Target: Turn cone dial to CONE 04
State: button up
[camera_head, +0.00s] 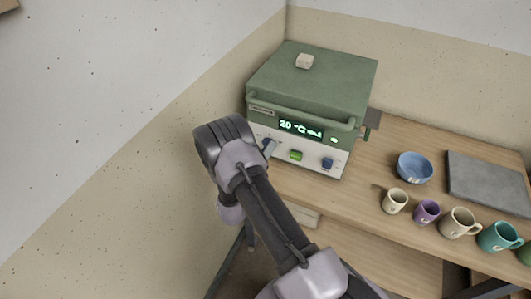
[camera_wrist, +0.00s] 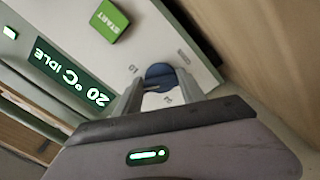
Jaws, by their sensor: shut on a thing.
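The cone dial (camera_wrist: 160,74) is a round blue knob on the white front panel of the green kiln (camera_head: 315,78). In the wrist view it sits between the fingertips of my gripper (camera_wrist: 159,87), which is shut on it. Small printed marks stand around the dial; they are too small to read surely, and the dial's pointer cannot be made out. In the head view my gripper (camera_head: 268,147) reaches the left end of the panel, and my wrist hides most of the dial there.
The kiln display (camera_head: 301,129) reads 20 °C IDLE. A green START button (camera_head: 296,155) and a second blue knob (camera_head: 327,163) are to the right on the panel. A blue bowl (camera_head: 414,167), several mugs and a grey slab (camera_head: 487,182) stand on the wooden table. A wall is close on the left.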

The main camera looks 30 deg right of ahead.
jog(key=n, duration=0.4)
jog(key=shift+n, duration=0.3)
jog(key=n, duration=0.4)
jog(key=shift+r+n, duration=0.15)
jog(key=shift+n, duration=0.15)
jog(key=n, duration=0.4)
jog(key=shift+r, duration=0.1)
jog(key=shift+n+p, duration=0.3)
jog(key=shift+n, duration=2.1)
jog(key=o, duration=1.4)
jog(key=shift+c, duration=0.2)
